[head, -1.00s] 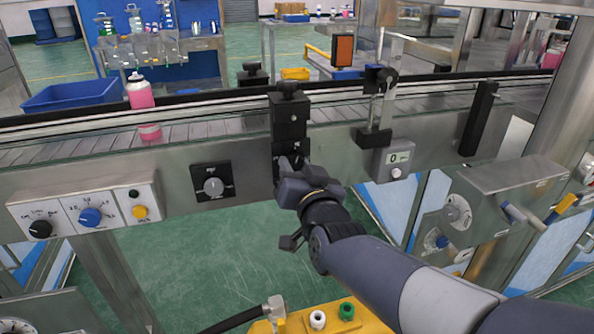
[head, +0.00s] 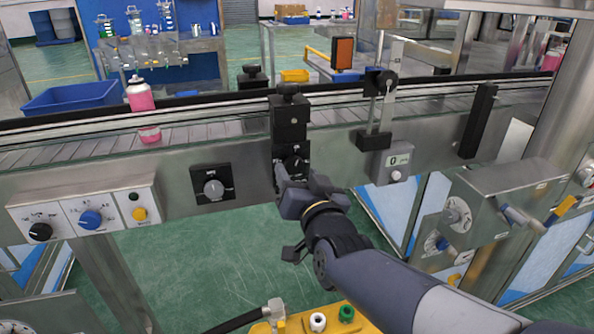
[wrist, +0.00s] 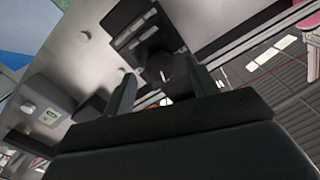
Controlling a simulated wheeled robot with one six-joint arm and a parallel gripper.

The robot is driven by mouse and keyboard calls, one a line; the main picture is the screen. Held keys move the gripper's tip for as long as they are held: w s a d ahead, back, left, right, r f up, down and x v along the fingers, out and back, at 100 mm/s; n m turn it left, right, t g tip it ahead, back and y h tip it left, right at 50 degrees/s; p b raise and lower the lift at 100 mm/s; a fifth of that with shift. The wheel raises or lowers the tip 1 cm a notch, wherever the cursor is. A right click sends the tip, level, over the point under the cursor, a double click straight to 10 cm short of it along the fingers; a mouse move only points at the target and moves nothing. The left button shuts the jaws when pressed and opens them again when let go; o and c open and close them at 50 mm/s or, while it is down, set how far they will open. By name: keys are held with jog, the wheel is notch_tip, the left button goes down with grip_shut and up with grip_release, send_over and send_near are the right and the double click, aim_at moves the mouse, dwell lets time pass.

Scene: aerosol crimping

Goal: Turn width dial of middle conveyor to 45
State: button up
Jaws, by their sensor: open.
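A small black dial (head: 295,163) with a pale pointer sits on the black block at the conveyor front in the head view. Its number marks are too small to read. My gripper (head: 297,175) is just below and in front of it, fingers apart and empty. In the wrist view the two fingers (wrist: 160,88) stand apart, with a dark panel (wrist: 156,42) beyond them. The middle conveyor (head: 245,163) runs across the head view. A second dial (head: 213,188) on a black plate is to the left. I cannot tell its setting.
A grey box with a display reading 0 (head: 393,161) is right of my gripper. A control panel (head: 87,214) with black, blue and yellow knobs is at left. A pink and white can (head: 140,95) stands on the belt. Open floor shows below.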

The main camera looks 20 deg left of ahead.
jog(key=v, duration=0.9)
jog(key=shift+p, duration=0.45)
